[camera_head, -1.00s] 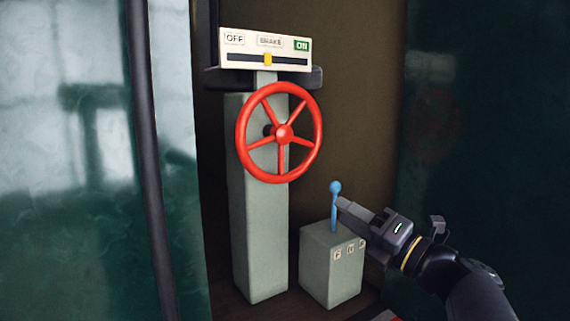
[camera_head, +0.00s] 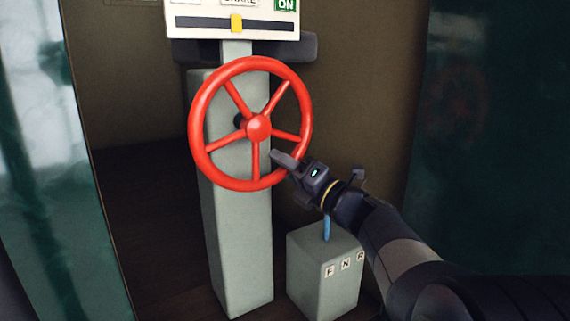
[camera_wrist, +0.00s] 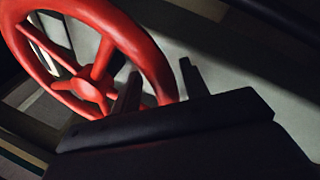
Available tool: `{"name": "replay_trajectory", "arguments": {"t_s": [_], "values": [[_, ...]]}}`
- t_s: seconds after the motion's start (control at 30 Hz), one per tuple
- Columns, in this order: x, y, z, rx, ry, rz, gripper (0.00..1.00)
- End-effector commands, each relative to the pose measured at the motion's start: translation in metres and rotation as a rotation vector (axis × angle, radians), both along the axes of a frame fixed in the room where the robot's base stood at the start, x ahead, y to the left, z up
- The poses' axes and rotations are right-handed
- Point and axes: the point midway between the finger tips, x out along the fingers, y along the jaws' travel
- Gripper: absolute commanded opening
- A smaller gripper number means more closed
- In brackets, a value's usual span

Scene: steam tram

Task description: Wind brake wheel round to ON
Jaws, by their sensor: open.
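The red brake wheel (camera_head: 258,128) has several spokes and stands upright on the front of a grey pedestal (camera_head: 240,250). Above it, a white indicator board (camera_head: 205,34) carries a yellow marker (camera_head: 236,23) near the middle of a dark slot. A green ON label (camera_head: 285,5) is at the board's right end. My gripper (camera_head: 282,160) is at the wheel's lower right rim. In the wrist view, the open fingers (camera_wrist: 158,82) stand near the red rim (camera_wrist: 150,55), one on each side of it or close to it. I cannot tell whether they touch it.
A small grey box (camera_head: 325,275) with letters F, N and R stands right of the pedestal. Its blue lever (camera_head: 326,228) is mostly hidden behind my arm. Dark green panels (camera_head: 490,150) flank the alcove. The floor left of the pedestal is clear.

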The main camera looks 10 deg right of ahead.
Motion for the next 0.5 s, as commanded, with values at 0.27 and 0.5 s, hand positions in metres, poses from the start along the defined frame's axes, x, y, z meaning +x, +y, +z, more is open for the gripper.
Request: {"name": "replay_trajectory", "arguments": {"t_s": [0.27, 0.5], "values": [[0.0001, 0.0, -0.0003, 0.0, 0.0, 0.0, 0.37], [0.0, -0.0001, -0.0003, 0.0, 0.0, 0.0, 0.17]]}}
